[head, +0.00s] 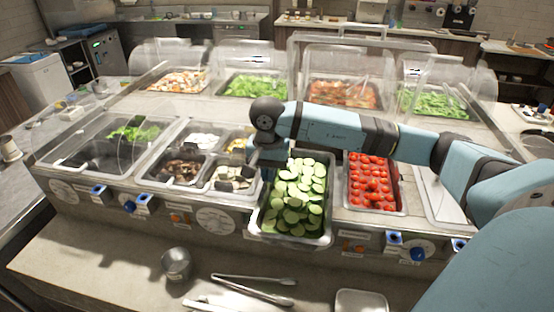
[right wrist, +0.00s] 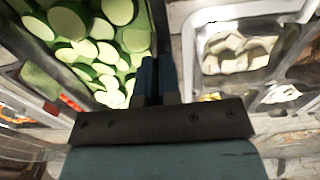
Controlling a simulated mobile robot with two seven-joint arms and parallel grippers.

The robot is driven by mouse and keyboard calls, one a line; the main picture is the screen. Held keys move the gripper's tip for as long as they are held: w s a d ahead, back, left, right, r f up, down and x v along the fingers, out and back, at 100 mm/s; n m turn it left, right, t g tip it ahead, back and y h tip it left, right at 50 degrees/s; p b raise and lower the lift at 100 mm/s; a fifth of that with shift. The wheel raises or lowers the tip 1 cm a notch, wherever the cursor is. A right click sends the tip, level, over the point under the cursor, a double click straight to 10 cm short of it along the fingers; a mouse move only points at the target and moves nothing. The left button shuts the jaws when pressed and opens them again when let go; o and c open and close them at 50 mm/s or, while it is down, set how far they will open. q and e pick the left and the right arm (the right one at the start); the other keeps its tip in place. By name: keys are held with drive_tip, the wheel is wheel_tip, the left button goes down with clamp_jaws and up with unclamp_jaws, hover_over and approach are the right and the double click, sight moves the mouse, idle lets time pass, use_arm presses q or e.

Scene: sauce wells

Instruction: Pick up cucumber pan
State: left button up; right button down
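The cucumber pan (head: 291,240) is a deep metal pan full of sliced cucumbers, right of centre in the head view. Its front end reaches lower in the picture than the tomato pan beside it and overlaps the counter's front panel, so it looks raised from its well. My right gripper (head: 266,172) is at its left rim, pointing down. In the right wrist view the two blue fingers (right wrist: 157,82) are close together on the rim of the pan, with cucumbers to their left. The exact contact is partly hidden. My left gripper is not in view.
A tomato pan (head: 400,207) sits just right. Small pans of mushrooms (head: 183,170) and pale slices (head: 232,180) sit left. Clear guards (head: 335,60) stand behind. Tongs (head: 252,289), a metal cup (head: 176,263) and an empty tray (head: 361,301) lie on the front ledge.

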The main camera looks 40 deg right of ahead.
drive_tip(key=s+a+b, duration=0.2)
drive_tip(key=s+a, duration=0.4)
drive_tip(key=a, duration=0.6)
drive_tip(key=s+a+b, duration=0.2)
drive_tip(key=s+a, duration=0.5)
drive_tip(key=a, duration=0.5)
drive_tip(key=shift+s, duration=0.1)
